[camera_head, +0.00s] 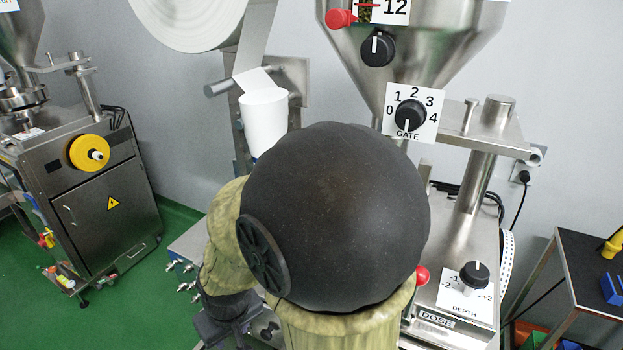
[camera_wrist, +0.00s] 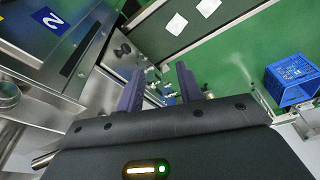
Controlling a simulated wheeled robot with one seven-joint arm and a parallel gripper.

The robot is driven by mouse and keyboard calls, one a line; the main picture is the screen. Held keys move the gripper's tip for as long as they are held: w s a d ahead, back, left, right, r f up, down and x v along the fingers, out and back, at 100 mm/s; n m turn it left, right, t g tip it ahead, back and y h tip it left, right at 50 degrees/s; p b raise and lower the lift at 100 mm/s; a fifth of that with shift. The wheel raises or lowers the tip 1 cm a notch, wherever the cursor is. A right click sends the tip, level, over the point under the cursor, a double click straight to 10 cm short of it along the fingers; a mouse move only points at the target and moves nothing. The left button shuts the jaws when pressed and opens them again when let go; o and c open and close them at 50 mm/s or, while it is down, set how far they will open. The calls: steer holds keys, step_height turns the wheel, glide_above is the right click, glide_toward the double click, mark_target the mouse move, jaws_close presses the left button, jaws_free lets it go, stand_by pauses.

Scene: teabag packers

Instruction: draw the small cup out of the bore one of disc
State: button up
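My gripper (camera_wrist: 160,88) shows in the wrist view with its two dark purple fingers apart. Nothing is seen between them, only machine parts and floor beyond. In the head view my own arm, with a large dark rounded joint, covers the middle of the picture and hides much of the dosing machine (camera_head: 465,225). I cannot make out the small cup, the disc or bore one in either view.
A steel machine body (camera_wrist: 35,45) with a blue "2" label is close at the left in the wrist view. A blue crate (camera_wrist: 291,80) stands on the green floor. In the head view, a dark-topped table (camera_head: 590,265) stands right and another machine (camera_head: 100,215) left.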

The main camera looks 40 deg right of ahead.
steer(key=shift+s+a, duration=0.1)
steer(key=shift+s, duration=0.05)
steer(key=o, duration=0.3)
steer(key=shift+s, duration=0.15)
steer(key=shift+o, duration=0.8)
steer(key=shift+w+a+r, duration=0.1)
steer(key=shift+w+r, duration=0.1)
steer(key=shift+w, duration=0.05)
steer(key=w+d+r+m+t+h+p, duration=0.2)
steer(key=w+r+m+t+p, duration=0.15)
steer(key=w, duration=0.45)
steer(key=w+d+r+m+t+h+p, duration=0.25)
steer(key=w+r+m, duration=0.2)
steer(key=w, duration=0.25)
steer(key=s+d+r+m+g+h+p, duration=0.5)
steer(key=r+h, duration=0.5)
steer(key=h, duration=0.2)
steer(key=s+d+m+p, duration=0.1)
steer(key=s+d+m, duration=0.1)
steer(key=shift+d+m, duration=0.15)
steer(key=shift+m, duration=0.25)
steer(key=shift+r+h, duration=0.1)
steer(key=shift+h, duration=0.15)
